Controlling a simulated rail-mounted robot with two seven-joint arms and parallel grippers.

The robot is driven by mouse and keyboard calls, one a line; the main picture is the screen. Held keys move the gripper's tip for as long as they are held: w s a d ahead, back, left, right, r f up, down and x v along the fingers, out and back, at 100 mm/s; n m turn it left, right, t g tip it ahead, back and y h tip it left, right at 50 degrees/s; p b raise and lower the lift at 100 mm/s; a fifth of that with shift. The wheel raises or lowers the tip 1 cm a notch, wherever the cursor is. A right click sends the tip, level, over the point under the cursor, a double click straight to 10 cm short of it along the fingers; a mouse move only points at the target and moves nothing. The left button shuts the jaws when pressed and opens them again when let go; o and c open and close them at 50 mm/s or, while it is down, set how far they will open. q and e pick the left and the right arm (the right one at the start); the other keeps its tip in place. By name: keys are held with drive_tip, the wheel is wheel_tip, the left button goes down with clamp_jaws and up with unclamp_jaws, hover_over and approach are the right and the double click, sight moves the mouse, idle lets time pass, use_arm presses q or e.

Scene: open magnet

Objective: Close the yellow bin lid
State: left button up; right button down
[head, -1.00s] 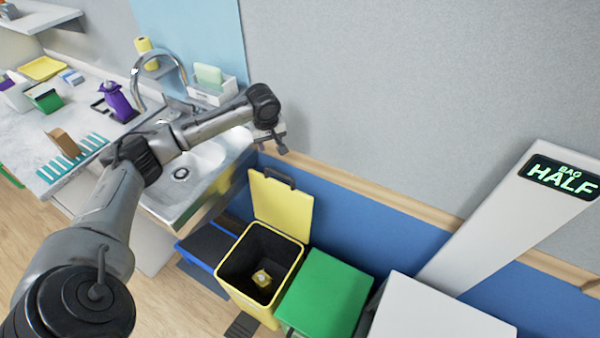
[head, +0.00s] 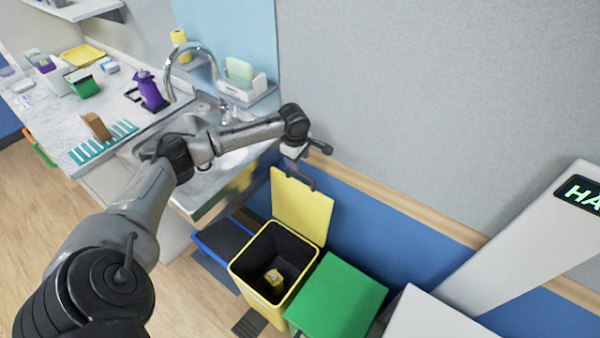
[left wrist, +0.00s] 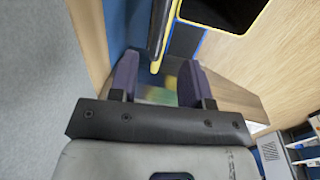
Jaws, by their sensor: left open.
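The yellow bin (head: 262,292) stands on the floor against the blue wall panel, with a dark inside and a small yellow item at its bottom. My right gripper is out of view.
A green-lidded bin (head: 338,296) stands right of the yellow bin, and a blue bin (head: 222,238) stands left. A white slanted post (head: 530,240) is at the right. The sink counter (head: 75,125) with bottles and boxes lies left, beneath my left arm.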

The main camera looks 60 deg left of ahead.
sight(300, 172)
use_arm(q)
drive_tip(key=shift+w+a+f+b, duration=0.1)
drive_tip(key=shift+w+f+b, duration=0.1)
drive_tip(key=shift+f, duration=0.95)
drive_tip(key=shift+w+a+f+b, duration=0.1)
drive_tip(key=shift+f+b, duration=0.05)
drive_tip(key=shift+f, duration=1.05)
drive_tip(key=shift+w+f+b, duration=0.1)
drive_tip(key=shift+f+b, duration=0.1)
drive_tip(key=shift+f, duration=0.95)
clamp_jaws()
